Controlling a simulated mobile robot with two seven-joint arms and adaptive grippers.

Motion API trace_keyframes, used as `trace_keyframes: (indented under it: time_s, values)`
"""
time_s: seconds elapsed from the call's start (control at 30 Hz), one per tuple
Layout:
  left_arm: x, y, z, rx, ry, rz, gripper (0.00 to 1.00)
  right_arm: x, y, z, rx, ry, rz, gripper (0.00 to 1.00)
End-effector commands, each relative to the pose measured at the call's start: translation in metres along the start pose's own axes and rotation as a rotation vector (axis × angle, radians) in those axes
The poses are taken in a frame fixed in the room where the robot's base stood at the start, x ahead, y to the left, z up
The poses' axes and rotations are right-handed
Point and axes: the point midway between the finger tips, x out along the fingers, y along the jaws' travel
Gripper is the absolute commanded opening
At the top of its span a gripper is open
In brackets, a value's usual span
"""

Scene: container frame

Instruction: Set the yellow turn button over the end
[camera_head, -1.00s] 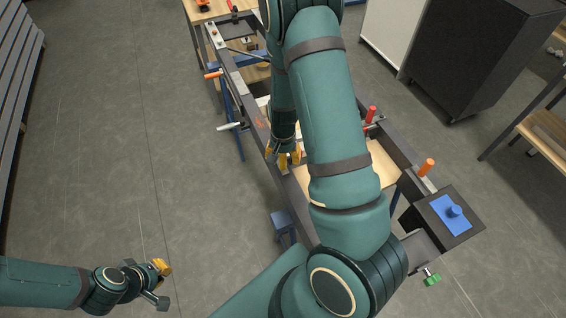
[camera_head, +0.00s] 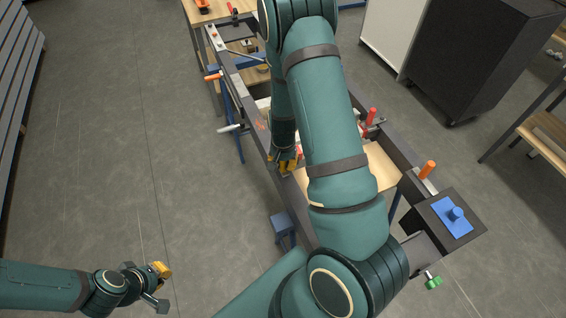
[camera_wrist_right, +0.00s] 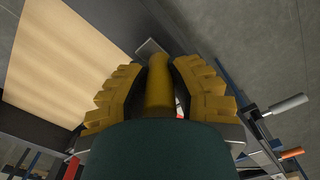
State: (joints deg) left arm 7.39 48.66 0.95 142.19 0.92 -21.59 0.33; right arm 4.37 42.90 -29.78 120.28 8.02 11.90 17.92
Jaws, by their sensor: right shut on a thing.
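My right gripper (camera_head: 284,166) is over the near part of the left dark rail of the frame, partly hidden by my own arm in the head view. In the right wrist view my right gripper (camera_wrist_right: 159,88) has its stepped yellow fingers on both sides of the yellow turn button (camera_wrist_right: 159,80), shut on it. The button shows there as a rounded yellow bar beside a dark rail (camera_wrist_right: 115,25). My left gripper (camera_head: 160,284) is at the lower left, over bare floor, its fingers apart and empty.
A pale wooden panel (camera_wrist_right: 62,60) lies within the frame. Orange (camera_head: 427,168) and red (camera_head: 370,116) handles stand along the right side. A white handle (camera_head: 229,128) sticks out left.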

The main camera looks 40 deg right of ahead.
Motion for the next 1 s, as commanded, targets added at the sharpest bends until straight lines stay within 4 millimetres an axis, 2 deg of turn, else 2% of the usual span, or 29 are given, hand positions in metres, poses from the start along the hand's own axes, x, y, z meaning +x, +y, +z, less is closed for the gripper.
trace_keyframes:
  time_s: [0.37, 1.0]
  values:
    - [0.006, -0.002, 0.001, 0.0, -0.001, -0.001, 0.0, 0.001, 0.007, -0.005, -0.135, -0.001, -0.002, 0.0]
    - [0.028, -0.01, 0.012, 0.007, -0.023, 0.002, 0.0, 0.002, 0.026, -0.037, -0.722, 0.001, -0.001, 0.0]
